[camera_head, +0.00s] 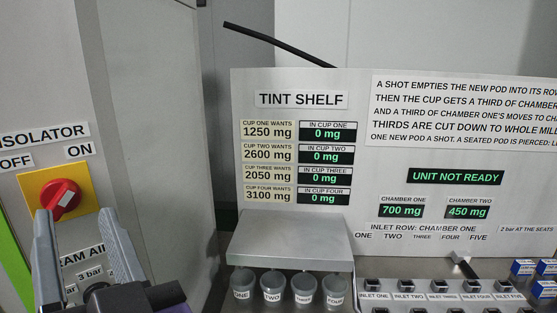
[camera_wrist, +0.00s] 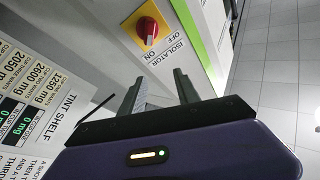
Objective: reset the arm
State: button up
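My gripper (camera_head: 75,217) is at the lower left in the head view, its two grey fingers spread apart with nothing between them. It also shows open and empty in the wrist view (camera_wrist: 160,78). The fingertips appear just below the red isolator knob (camera_head: 60,198) on its yellow plate; I cannot tell the depth between them. The knob is clear of the fingers in the wrist view (camera_wrist: 147,27). Its white mark seems to lie towards ON.
A grey tint shelf (camera_head: 290,238) stands over several labelled cups (camera_head: 272,286). The panel reads "UNIT NOT READY" (camera_head: 455,177); all cup readouts show 0 mg. Inlets (camera_head: 440,287) and blue-and-white pods (camera_head: 523,267) are at the lower right. A black rod (camera_head: 275,42) sticks up behind the panel.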

jog(key=s+d+f+n+t+h, duration=0.1)
jog(key=s+d+f+h, duration=0.15)
jog(key=d+f, duration=0.85)
jog(key=s+d+f+t+h, duration=0.1)
jog(key=s+d+f+h, duration=0.15)
jog(key=d+f, duration=0.9)
jog(key=s+d+f+m+g+h, duration=0.4)
jog(key=s+d+f+h, duration=0.5)
jog(key=s+d+f, duration=0.4)
jog(key=s+d, duration=0.2)
jog(key=s, duration=0.2)
jog(key=shift+s+d+f+m+h, duration=0.25)
jog(key=shift+s+d+m+h, duration=0.05)
jog(key=shift+s+d, duration=0.1)
jog(key=shift+a, duration=0.1)
